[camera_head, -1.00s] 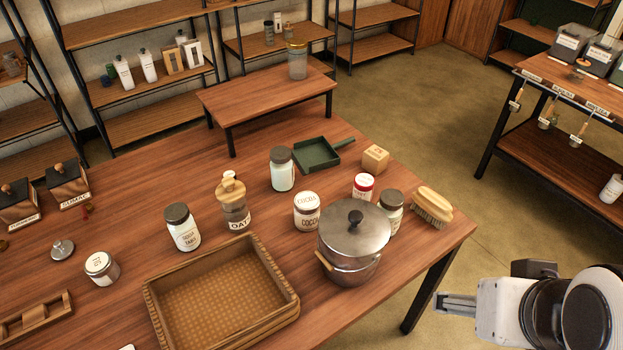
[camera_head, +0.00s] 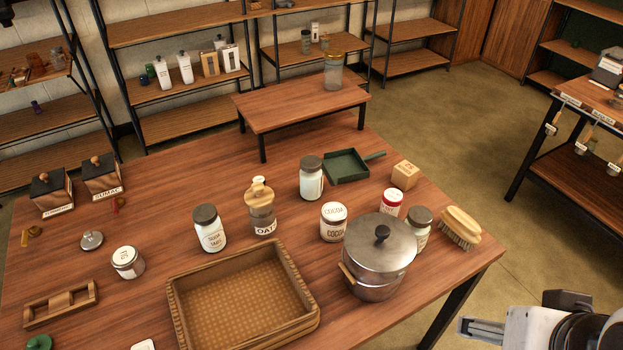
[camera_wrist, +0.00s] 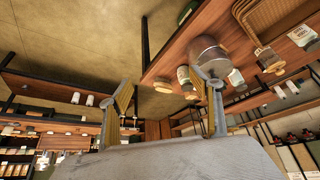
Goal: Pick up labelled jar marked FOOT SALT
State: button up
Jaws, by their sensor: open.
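No label reads clearly as FOOT SALT from here. A white jar with a dark lid (camera_head: 210,230) stands upright left of the oats jar, its small lettering hard to read. Another dark-lidded jar (camera_head: 419,232) stands behind the steel pot, its label partly hidden. A red-lidded jar (camera_head: 391,204) stands behind the pot too, and a short jar (camera_head: 128,262) is at the left; their labels are too small to read. My gripper (camera_wrist: 165,92) is open and empty, its two fingers apart. In the head view it (camera_head: 480,329) is off the table's right edge, away from every jar.
The lidded steel pot (camera_head: 378,262) stands near the table's front right, beside a wicker tray (camera_head: 174,312). A cocoa jar (camera_head: 333,222), oats jar (camera_head: 262,215), pale jar (camera_head: 311,180), green dustpan (camera_head: 345,166), wooden block (camera_head: 405,175) and brush (camera_head: 461,228) stand around it.

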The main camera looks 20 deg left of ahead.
jog(key=shift+c, duration=0.4)
jog(key=m+y, duration=1.2)
jog(key=m, duration=0.6)
send_over(315, 168)
jog(key=s+d, duration=0.6)
jog(key=s, duration=0.5)
notch_tip(315, 168, down, 7)
jog(key=w+a+f+m+t, duration=0.1)
jog(key=w+f+m, duration=0.1)
jog(key=f, duration=0.2)
jog(key=w+a+f+m, duration=0.1)
jog(key=w+f+m, duration=0.2)
jog(key=f, duration=0.1)
jog(key=w+f+m+t+h, duration=0.1)
jog(key=w+f+m, duration=0.1)
jog(key=w+f, duration=0.1)
jog(key=shift+w+a+f+t, duration=0.2)
jog(key=shift+a+f+t, duration=0.1)
jog(key=shift+a+f, duration=0.1)
jog(key=shift+w+a, duration=0.1)
